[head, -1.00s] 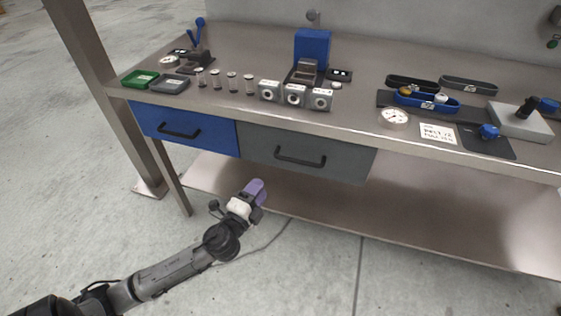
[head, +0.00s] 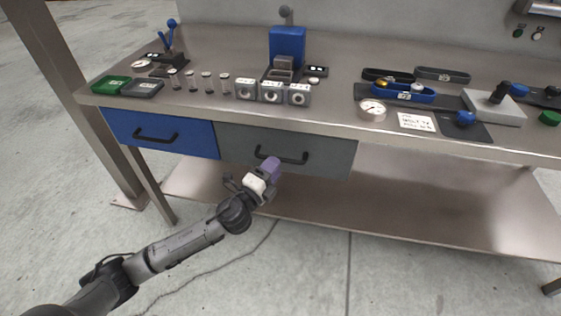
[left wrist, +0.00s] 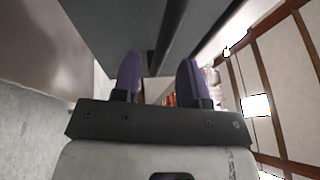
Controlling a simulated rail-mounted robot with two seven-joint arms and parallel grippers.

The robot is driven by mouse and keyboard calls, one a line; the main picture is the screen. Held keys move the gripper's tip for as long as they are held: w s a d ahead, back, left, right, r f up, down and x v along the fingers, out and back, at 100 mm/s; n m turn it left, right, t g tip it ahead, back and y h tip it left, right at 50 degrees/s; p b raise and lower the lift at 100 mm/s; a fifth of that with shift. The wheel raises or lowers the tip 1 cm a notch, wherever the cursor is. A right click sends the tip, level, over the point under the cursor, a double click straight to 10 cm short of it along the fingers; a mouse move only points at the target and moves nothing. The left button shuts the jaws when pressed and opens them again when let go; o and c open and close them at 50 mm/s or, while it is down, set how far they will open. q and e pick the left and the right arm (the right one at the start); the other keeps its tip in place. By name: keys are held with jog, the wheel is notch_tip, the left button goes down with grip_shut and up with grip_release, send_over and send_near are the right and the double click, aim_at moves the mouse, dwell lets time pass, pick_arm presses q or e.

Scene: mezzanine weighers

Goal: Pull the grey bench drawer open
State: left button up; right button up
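The grey bench drawer (head: 332,158) is shut, its front in line with the blue drawer beside it. Its black bar handle (head: 290,158) is on the front. My left gripper (head: 271,164) is just in front of the handle's left part, its purple fingers overlapping it in the head view. In the left wrist view the fingers (left wrist: 160,78) are spread apart with nothing held between them. A dark bar, seemingly the handle (left wrist: 176,35), lies ahead of the gap, beside the grey drawer front (left wrist: 110,22). Contact cannot be told. My right gripper is not in view.
The blue drawer (head: 160,133) with its own black handle is to the left. The steel bench top (head: 330,110) overhangs the drawers and bears weights, trays and gauges. A lower shelf (head: 400,220) runs beneath. The floor in front is clear.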

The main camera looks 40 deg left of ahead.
pick_arm(q)
jog(key=shift+b+x, duration=0.45)
jog(key=shift+x, duration=1.55)
grip_shut()
